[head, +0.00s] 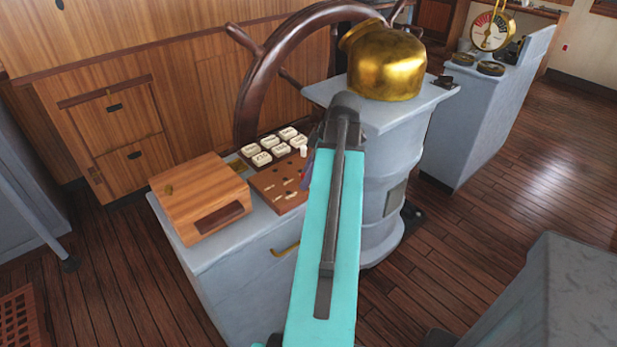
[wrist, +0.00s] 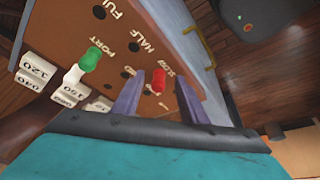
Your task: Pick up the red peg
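The red peg (wrist: 158,81) stands in the brown board (wrist: 205,62), near raised lettering. In the wrist view it shows in the gap between the two purple fingers of my gripper (wrist: 160,92). The fingers are open, one on each side of the peg, with visible space to both. I cannot tell how deep the peg sits between them. In the head view the board (head: 268,183) lies on the grey cabinet.
A green peg (wrist: 90,59) and a white peg (wrist: 73,75) stand left of the gripper in the wrist view. A wooden box (head: 190,190) is left, the ship's wheel (head: 262,85) behind, a brass binnacle (head: 388,65) right.

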